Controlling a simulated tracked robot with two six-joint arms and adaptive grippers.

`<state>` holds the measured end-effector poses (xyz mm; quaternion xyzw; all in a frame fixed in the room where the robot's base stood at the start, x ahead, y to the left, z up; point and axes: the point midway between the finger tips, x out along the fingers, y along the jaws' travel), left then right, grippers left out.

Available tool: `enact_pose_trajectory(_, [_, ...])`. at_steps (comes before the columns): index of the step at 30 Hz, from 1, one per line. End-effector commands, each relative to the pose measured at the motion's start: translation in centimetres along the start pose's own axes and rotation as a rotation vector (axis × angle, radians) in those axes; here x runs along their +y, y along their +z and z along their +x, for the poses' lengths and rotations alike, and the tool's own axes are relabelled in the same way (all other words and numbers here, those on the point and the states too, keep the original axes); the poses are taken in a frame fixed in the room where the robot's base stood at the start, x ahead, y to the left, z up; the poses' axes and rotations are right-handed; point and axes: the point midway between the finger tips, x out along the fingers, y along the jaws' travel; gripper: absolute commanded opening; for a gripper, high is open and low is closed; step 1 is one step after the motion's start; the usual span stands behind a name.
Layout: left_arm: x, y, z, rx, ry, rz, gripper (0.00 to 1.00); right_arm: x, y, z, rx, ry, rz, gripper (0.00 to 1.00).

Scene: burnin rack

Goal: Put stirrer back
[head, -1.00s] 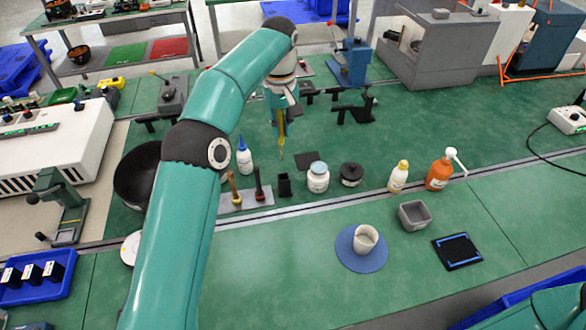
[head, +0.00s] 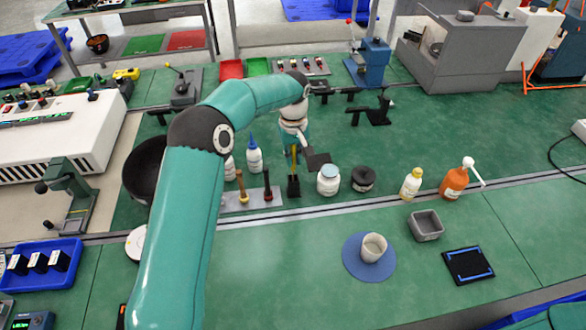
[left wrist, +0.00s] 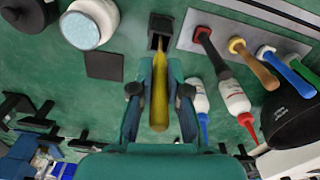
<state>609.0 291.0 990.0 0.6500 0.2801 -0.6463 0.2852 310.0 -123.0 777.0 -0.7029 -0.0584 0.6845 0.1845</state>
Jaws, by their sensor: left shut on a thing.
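My left gripper (head: 294,157) is shut on the yellow stirrer (left wrist: 159,108), just above the small black square holder (head: 293,187). In the left wrist view the gripper (left wrist: 161,70) has a finger on each side of the stirrer, and the holder (left wrist: 161,26) lies straight ahead. The stirrer (head: 294,164) stands about upright in the head view, and its lower end meets the holder's mouth. How deep it reaches inside I cannot tell. My right gripper is out of view.
Left of the holder is a grey plate (head: 229,204) with several handled tools. A white jar (head: 328,180) and a black round pot (head: 363,179) stand to its right. A white bottle with a blue tip (head: 254,157) stands behind. A beaker (head: 373,247) sits on a blue disc in front.

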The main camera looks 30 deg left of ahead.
Motion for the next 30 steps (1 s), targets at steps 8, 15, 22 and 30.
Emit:
enact_pose_trajectory(8, [0.0,0.1,3.1,-0.001,-0.001,0.001,0.0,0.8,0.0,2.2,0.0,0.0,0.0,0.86])
enact_pose_trajectory(15, [0.0,0.1,5.0,0.0,0.0,0.002,0.0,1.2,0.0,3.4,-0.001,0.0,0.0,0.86])
enact_pose_trajectory(22, [0.1,0.1,5.0,-0.001,-0.001,0.002,0.0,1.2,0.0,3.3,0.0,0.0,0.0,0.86])
enact_pose_trajectory(30, [0.1,0.1,5.0,-0.001,0.0,0.003,0.4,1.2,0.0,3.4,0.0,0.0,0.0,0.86])
